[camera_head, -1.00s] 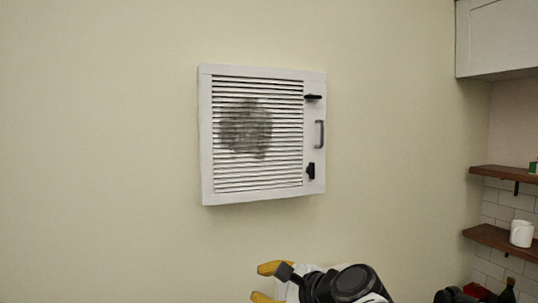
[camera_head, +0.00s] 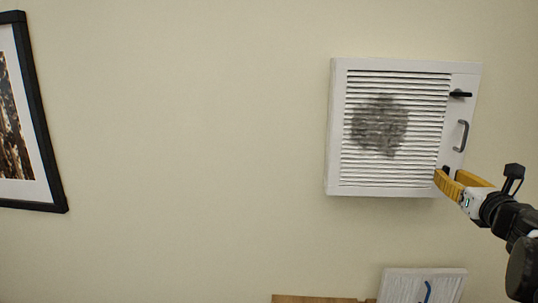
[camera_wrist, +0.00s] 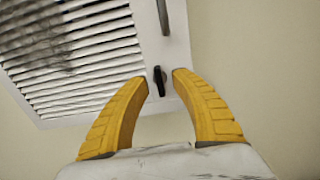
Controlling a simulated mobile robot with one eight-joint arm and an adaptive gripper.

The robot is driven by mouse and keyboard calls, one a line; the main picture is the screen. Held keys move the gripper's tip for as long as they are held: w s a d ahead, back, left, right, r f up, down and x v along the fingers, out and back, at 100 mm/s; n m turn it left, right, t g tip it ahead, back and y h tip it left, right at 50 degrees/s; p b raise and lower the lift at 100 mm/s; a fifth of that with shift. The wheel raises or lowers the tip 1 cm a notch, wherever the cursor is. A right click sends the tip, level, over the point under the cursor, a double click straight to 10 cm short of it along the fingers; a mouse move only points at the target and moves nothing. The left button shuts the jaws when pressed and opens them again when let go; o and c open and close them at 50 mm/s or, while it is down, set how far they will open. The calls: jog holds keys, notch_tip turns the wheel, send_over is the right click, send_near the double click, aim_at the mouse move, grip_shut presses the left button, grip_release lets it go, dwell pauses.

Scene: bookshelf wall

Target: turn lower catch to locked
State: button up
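The lower catch is a small black lever at the right side of a white louvred vent cover (camera_head: 335,130). In the wrist view the lower catch (camera_wrist: 159,80) stands upright between the fingertips of my gripper (camera_wrist: 160,76). My gripper (camera_head: 446,175) has yellow fingers set apart, and no contact with the catch shows. In the head view the fingers hide most of the lower catch (camera_head: 446,169). The upper catch (camera_head: 460,94) is a black lever lying horizontal. A grey handle (camera_head: 463,135) sits between the two catches.
A dark, round, dirty patch (camera_head: 380,126) marks the louvres. A black-framed picture (camera_head: 40,150) hangs at the left. Below the cover are a white panel (camera_head: 400,285) with a blue mark and a wooden edge (camera_head: 310,299). The wall between picture and cover is bare.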

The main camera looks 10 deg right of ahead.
jog(key=shift+x, duration=1.2)
jog(key=shift+a, duration=0.1)
grip_shut()
